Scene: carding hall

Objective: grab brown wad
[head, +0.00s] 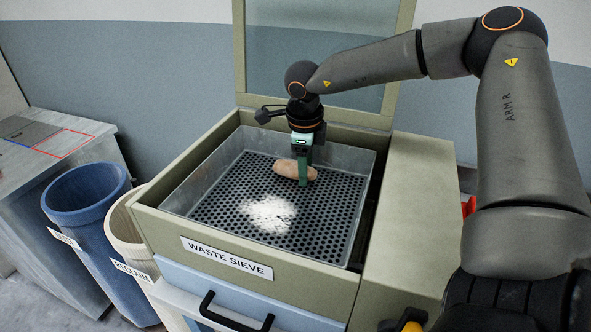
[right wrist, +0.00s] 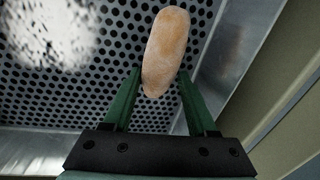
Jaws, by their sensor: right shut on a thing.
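The brown wad (head: 296,169) is a tan, elongated lump over the perforated floor of the waste sieve (head: 270,262), toward its back right. My right gripper (head: 303,172) reaches down into the sieve from above and is shut on the wad. In the right wrist view, the wad (right wrist: 166,50) lies lengthwise between the green fingers (right wrist: 160,95) and sticks out past their tips. I cannot tell whether it touches the perforated floor. My left gripper is not in view.
White fluff (head: 268,213) lies on the sieve floor in front of the wad. Metal walls enclose the sieve, and a raised lid (head: 325,45) stands behind it. A blue bin (head: 88,205) and a cream bin (head: 128,228) stand at left, beside a grey table (head: 70,160).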

